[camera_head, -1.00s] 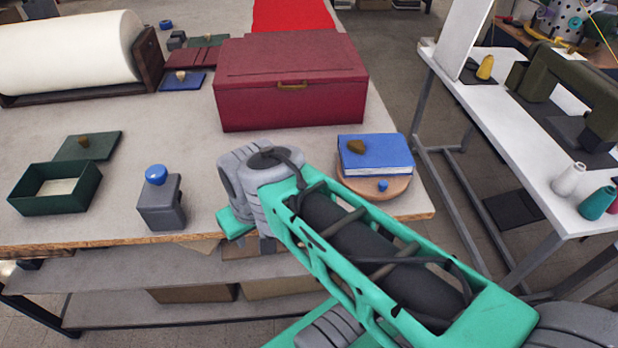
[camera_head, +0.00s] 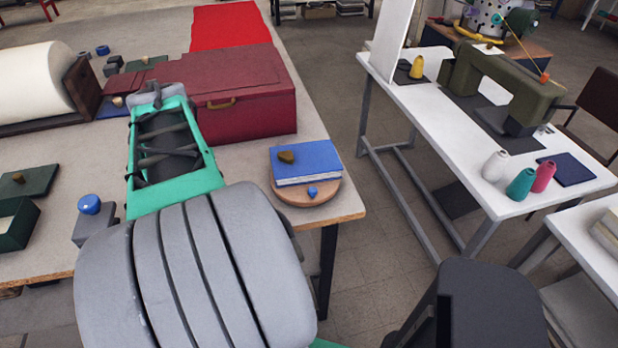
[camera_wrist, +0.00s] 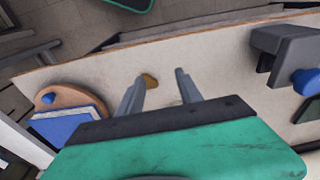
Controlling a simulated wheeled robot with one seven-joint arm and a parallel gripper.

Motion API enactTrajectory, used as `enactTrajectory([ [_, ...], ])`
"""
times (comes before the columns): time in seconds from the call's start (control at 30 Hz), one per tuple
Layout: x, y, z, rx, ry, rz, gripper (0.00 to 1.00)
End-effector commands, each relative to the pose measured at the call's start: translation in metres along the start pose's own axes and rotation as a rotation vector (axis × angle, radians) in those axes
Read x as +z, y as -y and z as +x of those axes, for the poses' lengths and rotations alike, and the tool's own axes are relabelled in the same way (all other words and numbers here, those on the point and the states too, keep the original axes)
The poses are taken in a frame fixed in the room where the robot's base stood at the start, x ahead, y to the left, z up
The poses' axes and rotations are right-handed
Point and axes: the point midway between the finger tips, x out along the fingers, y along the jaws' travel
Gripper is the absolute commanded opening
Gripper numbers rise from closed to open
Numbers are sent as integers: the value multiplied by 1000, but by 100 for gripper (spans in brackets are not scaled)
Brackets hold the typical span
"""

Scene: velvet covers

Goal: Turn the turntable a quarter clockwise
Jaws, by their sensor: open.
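The turntable is a round wooden disc (camera_head: 307,197) at the right front corner of the work table. A blue book (camera_head: 305,163) lies on it, with a brown lump (camera_head: 287,157) on the cover. A small blue knob (camera_head: 312,192) sits on the disc's near rim. In the wrist view the disc (camera_wrist: 70,95) and book (camera_wrist: 68,126) are at the lower left, partly hidden by my gripper's body. My gripper (camera_wrist: 160,78) is open, its two fingers apart over the table, beside the turntable and not touching it. In the head view my arm hides the fingers.
A dark red chest (camera_head: 245,105) stands behind the turntable. A grey block with a blue knob (camera_head: 89,205) and green boxes (camera_head: 28,180) are at the left. A white sewing table (camera_head: 440,110) stands right, across a floor gap. A small brown patch (camera_wrist: 150,80) shows near one fingertip.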

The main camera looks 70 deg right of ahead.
Motion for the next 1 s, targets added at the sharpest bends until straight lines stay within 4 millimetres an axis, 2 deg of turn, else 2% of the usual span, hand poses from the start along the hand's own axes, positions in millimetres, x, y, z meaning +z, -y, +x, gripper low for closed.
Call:
enactTrajectory([
  [0.03, -19, -49, -9, 21, 23, 166, 42],
  [0.07, -27, -76, -12, 30, 35, 255, 42],
  [0.1, -33, -112, -16, 41, 49, 367, 42],
  [0.2, -34, -188, -24, 60, 81, 602, 42],
  [0.3, -27, -238, -29, 69, 100, 751, 42],
  [0.33, -25, -247, -30, 70, 103, 778, 42],
  [0.43, -21, -262, -28, 72, 110, 822, 42],
  [0.57, -18, -262, -10, 72, 113, 824, 42],
  [0.8, -12, -262, 34, 72, 111, 822, 42],
  [1.0, -11, -263, 47, 72, 107, 821, 42],
])
